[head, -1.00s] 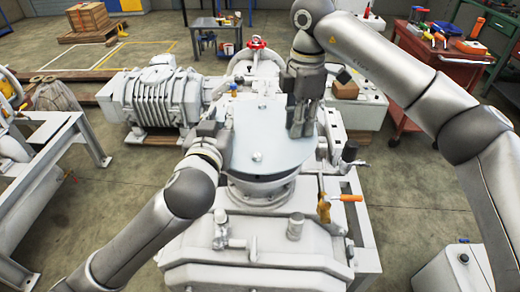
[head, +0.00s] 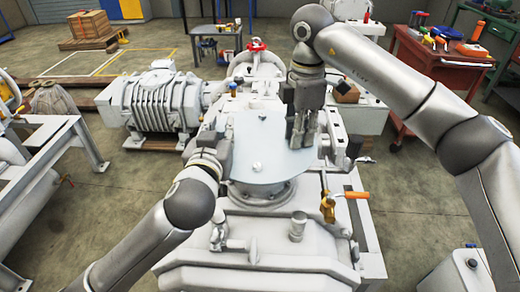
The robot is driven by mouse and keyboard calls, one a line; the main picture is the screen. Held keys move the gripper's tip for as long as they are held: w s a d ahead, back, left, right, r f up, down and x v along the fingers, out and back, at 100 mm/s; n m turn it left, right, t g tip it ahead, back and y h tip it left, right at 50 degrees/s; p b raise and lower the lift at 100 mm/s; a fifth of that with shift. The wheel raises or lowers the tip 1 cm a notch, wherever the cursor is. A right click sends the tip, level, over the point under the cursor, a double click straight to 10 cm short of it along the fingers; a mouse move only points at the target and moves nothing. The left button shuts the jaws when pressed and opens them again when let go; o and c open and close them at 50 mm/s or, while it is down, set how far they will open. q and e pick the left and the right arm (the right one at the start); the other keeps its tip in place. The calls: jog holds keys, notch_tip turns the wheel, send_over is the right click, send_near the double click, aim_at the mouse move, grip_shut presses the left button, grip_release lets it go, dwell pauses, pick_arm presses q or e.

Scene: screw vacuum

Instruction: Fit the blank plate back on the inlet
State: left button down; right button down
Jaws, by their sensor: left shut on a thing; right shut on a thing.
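The blank plate (head: 262,135) is a smooth pale grey disc held between both grippers. It is over the round inlet flange (head: 262,196) on the big grey pump. The plate covers most of the inlet, and its near edge shows just above the flange. I cannot tell whether they touch. My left gripper (head: 225,150) is shut on the plate's left edge. My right gripper (head: 301,143) comes down from above and is shut on its right side. The fingertips are partly hidden.
An orange-handled valve (head: 345,195) stands right of the inlet, and small metal fittings (head: 298,226) stand in front. A ribbed motor (head: 157,98) is at left, a red valve handwheel (head: 257,46) behind. A red tool cart (head: 415,82) is at right.

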pick_arm(q)
jog(key=shift+f, duration=0.25)
pick_arm(e)
jog(key=shift+f, duration=0.3)
pick_arm(q)
jog(key=c, duration=1.3)
grip_release()
jog(key=shift+s, duration=0.1)
pick_arm(e)
jog(key=c, duration=1.3)
grip_release()
jog(key=shift+s, duration=0.1)
pick_arm(q)
jog(key=shift+o, duration=0.2)
pick_arm(e)
jog(key=shift+o, duration=0.2)
pick_arm(q)
jog(key=s, duration=0.4)
jog(key=s+r, duration=0.1)
jog(key=s, duration=0.2)
jog(key=shift+a, duration=0.3)
pick_arm(e)
jog(key=shift+r, duration=0.1)
pick_arm(q)
jog(key=shift+s, duration=0.15)
pick_arm(e)
jog(key=shift+r, duration=0.15)
notch_tip(320, 180, up, 12)
jog(key=shift+f, duration=0.2)
